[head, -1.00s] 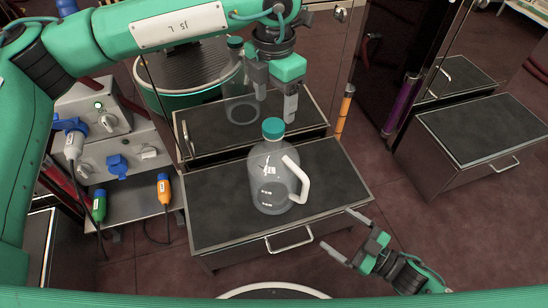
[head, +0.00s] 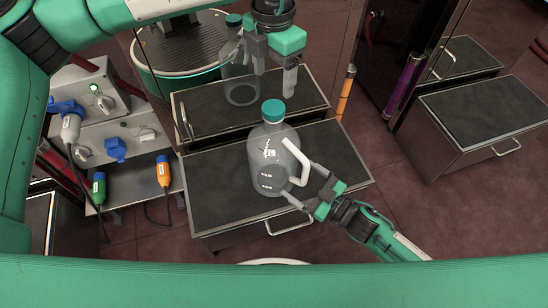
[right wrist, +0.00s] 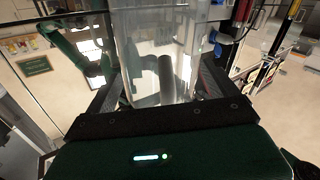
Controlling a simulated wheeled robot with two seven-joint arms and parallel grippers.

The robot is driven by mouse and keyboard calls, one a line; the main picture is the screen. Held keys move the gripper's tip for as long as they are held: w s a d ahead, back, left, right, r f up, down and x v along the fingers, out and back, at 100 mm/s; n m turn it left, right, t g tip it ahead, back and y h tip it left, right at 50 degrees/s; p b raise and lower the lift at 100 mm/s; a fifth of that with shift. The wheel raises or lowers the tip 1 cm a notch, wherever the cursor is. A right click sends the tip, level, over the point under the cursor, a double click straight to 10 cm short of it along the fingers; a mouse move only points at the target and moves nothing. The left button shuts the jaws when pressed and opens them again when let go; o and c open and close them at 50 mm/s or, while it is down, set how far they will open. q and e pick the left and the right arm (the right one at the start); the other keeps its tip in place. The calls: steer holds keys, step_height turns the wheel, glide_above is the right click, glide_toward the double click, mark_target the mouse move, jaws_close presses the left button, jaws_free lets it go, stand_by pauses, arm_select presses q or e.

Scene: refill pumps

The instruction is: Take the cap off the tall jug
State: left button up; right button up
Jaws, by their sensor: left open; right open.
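A clear jug (head: 264,158) with a teal cap (head: 273,110) and a white handle (head: 297,163) stands upright on the front cabinet. The cap sits on its neck. My left gripper (head: 272,84) is open and empty, pointing down just behind and above the cap, apart from it. My right gripper (head: 299,180) is open at the jug's lower right, its fingers on either side of the handle's lower part. In the right wrist view the clear jug body (right wrist: 150,45) fills the space between the fingers. Whether the fingers touch it I cannot tell.
A second clear bottle with a teal cap (head: 234,20) stands on the rear cabinet (head: 200,115), left of my left gripper. Sockets with blue, green and orange plugs (head: 164,172) are at the left. The front cabinet top (head: 215,205) is otherwise bare. Another cabinet (head: 480,115) stands right.

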steer(key=shift+w+a, duration=0.4)
steer(key=shift+a, duration=0.15)
